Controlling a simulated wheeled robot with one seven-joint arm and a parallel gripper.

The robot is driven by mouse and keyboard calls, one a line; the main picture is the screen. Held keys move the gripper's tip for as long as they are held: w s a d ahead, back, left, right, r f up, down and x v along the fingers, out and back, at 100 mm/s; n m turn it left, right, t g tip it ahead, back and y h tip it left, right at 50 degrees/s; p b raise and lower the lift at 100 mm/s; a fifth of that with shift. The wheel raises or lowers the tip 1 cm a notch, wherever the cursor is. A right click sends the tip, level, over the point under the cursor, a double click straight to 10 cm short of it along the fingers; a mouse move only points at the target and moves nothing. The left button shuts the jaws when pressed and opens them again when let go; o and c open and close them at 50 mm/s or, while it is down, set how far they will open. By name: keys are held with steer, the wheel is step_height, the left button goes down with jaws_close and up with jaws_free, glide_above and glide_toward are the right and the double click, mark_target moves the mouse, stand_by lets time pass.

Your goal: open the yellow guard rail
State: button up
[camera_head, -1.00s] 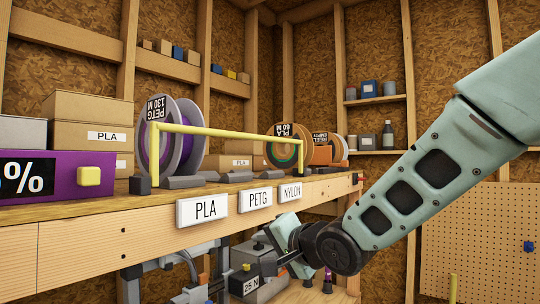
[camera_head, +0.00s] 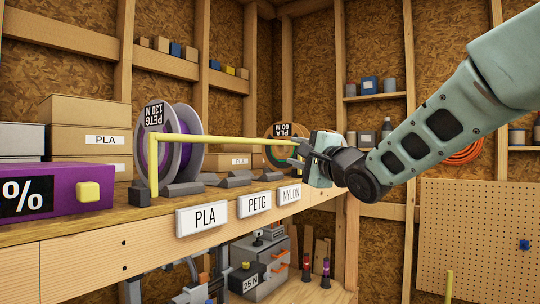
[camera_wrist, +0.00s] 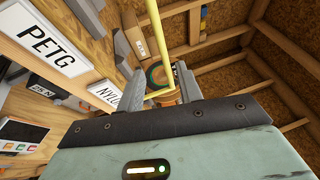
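The yellow guard rail (camera_head: 225,140) runs level along the front of the shelf, in front of the spools. Its left post (camera_head: 153,165) stands on a dark foot; its right end is hidden behind my gripper. My gripper (camera_head: 299,151) is at the rail's right end, above the NYLON label. In the wrist view the rail (camera_wrist: 159,35) comes down from the top and bends at a corner between my two fingers (camera_wrist: 160,85). The fingers are apart, one on each side of the rail, with visible space. I cannot tell whether either touches it.
A PETG spool (camera_head: 170,145) and another spool (camera_head: 284,133) stand behind the rail. PLA (camera_head: 202,217), PETG (camera_head: 255,202) and NYLON (camera_head: 290,193) labels line the shelf front. A purple box (camera_head: 55,195) is at left. Grey equipment (camera_head: 262,265) stands below.

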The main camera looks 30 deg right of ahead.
mark_target(271, 143)
steer(key=w+r+b, duration=0.1)
steer(key=w+b, duration=0.1)
steer(key=w, duration=0.2)
steer(key=w+b, duration=0.2)
steer(key=w, duration=0.2)
steer(key=w+r+b, duration=0.1)
steer(key=w+b, duration=0.1)
steer(key=w, duration=0.2)
steer(key=shift+w+d+r, duration=0.3)
steer(key=shift+w+d, duration=0.05)
jaws_close()
